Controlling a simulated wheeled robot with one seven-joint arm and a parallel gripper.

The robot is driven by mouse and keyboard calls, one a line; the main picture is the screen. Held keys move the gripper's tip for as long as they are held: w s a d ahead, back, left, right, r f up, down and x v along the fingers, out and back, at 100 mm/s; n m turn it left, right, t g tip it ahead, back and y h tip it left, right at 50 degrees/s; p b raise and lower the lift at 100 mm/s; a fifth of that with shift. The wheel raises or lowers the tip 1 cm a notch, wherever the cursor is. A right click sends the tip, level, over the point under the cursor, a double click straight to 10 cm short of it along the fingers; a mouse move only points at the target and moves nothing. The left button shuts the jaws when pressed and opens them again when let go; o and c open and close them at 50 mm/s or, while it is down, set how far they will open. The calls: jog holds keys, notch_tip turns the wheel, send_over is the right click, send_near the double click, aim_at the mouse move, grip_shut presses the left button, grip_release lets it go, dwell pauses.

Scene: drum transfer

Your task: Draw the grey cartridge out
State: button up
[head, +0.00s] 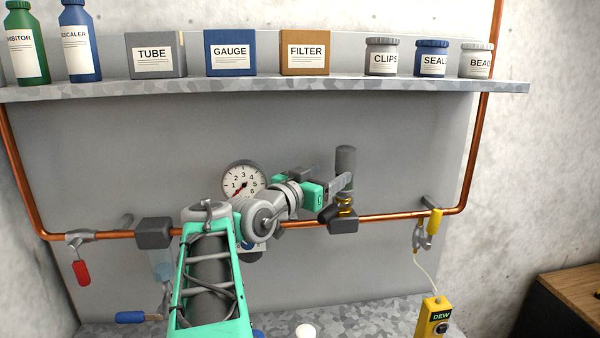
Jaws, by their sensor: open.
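The grey cartridge (345,160) is a dark grey upright cylinder with a rounded top. It stands over a brass collar (344,201) on a dark block (344,222) that sits on the copper pipe. My gripper (342,185) reaches in from the left at the cartridge's lower part, just above the collar. Its jaws are open. A pale finger covers part of the cartridge, and I cannot tell whether the fingers touch it. The far finger is mostly hidden.
The copper pipe (390,217) runs across the back panel. A round gauge (244,182) is partly behind my arm. A yellow-handled valve (434,222) and a yellow DEW meter (435,316) are at right, a red-handled valve (81,271) at left. A shelf (270,88) with labelled containers hangs above.

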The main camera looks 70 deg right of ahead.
aim_at(340, 167)
jog(key=shift+w+d+r, duration=0.1)
jog(key=shift+w, duration=0.05)
jog(key=shift+d+r+p, duration=0.1)
jog(key=shift+d+p, duration=0.1)
jog(key=shift+p, duration=0.15)
jog(key=x, duration=0.2)
jog(key=p+x, duration=0.1)
jog(key=x, duration=0.2)
jog(key=p+x, duration=0.1)
jog(key=x, duration=0.2)
jog(key=shift+s+d, duration=0.15)
jog(key=shift+s, duration=0.15)
grip_shut()
